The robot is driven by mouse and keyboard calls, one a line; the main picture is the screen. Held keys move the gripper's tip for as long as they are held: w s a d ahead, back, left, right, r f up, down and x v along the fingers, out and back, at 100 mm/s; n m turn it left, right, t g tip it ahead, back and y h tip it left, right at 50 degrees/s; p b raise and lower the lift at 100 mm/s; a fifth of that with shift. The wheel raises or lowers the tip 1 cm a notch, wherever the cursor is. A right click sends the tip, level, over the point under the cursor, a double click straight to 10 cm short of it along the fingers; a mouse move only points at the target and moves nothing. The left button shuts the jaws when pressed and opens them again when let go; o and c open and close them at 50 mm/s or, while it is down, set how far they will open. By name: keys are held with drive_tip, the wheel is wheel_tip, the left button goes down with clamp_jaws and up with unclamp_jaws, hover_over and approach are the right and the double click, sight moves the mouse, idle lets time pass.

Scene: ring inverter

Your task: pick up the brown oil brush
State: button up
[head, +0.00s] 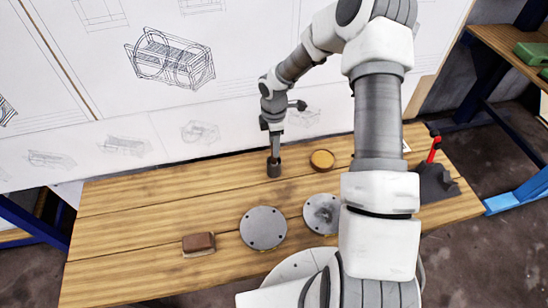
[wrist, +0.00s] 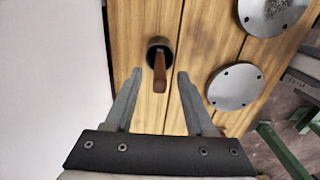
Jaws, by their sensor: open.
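The brown oil brush (wrist: 160,74) stands in a small dark round cup (wrist: 154,46), its brown handle sticking up toward the wrist camera. In the head view the same cup (head: 274,170) is near the back edge of the wooden table, and the brush is hard to make out there. My gripper (wrist: 160,76) is open and empty. In the wrist view its two fingers lie on either side of the handle with a gap on each side. In the head view my gripper (head: 275,146) points down just above the cup.
On the table (head: 140,215) are a round orange-topped dish (head: 322,159), two grey metal discs (head: 263,228) (head: 321,213), a brown block (head: 198,243) and a dark tool with a red handle (head: 434,150). A white drawing-covered wall (head: 230,110) stands behind.

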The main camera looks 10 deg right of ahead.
drive_tip(key=shift+f, duration=0.1)
drive_tip(key=shift+c, duration=0.2)
clamp_jaws()
